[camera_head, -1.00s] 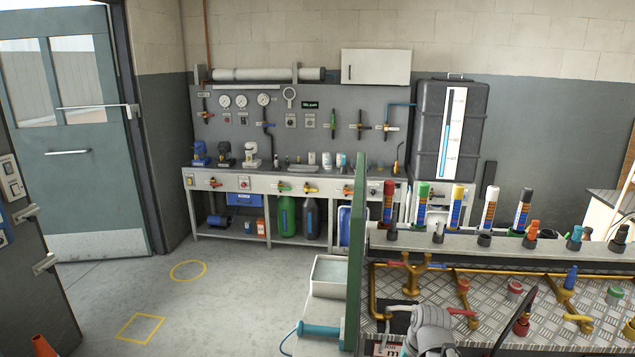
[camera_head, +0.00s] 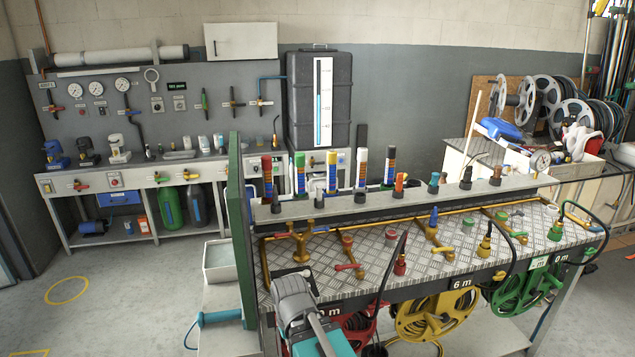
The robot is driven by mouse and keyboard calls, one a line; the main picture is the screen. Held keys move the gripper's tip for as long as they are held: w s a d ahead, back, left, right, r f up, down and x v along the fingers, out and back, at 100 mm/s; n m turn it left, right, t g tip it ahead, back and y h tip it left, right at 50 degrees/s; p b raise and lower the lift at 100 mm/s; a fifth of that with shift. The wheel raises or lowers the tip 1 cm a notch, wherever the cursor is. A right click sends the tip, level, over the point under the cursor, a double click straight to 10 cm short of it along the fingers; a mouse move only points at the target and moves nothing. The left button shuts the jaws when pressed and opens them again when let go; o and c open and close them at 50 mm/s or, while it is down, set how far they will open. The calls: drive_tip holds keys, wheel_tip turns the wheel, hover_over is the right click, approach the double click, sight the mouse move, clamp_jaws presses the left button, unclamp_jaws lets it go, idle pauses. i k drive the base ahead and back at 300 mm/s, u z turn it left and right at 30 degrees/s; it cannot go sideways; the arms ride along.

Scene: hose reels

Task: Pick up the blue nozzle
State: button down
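A small blue nozzle (camera_head: 434,217) stands upright on a brass fitting on the metal tread-plate bench top (camera_head: 370,262), right of the picture's middle. A second small blue-topped piece (camera_head: 434,182) stands in the rail of holders behind it. A grey joint of my arm rises at the front left of the bench, with a teal part below it. I make out no gripper fingers, so my gripper is not in view. The blue nozzle is in plain sight, and nothing of mine touches it.
Red, yellow (camera_head: 437,318) and green (camera_head: 528,290) hose reels hang under the bench's front edge. Several brass valves and dark hoses crowd the bench top. A green upright panel (camera_head: 238,240) bounds its left end. A wall workbench (camera_head: 135,175) stands behind. The floor at left is clear.

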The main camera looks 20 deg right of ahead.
sight(434, 216)
drive_tip(key=z, duration=1.25)
drive_tip(key=k, duration=0.45)
drive_tip(key=z, duration=0.1)
drive_tip(key=i, duration=0.5)
drive_tip(key=u, duration=0.05)
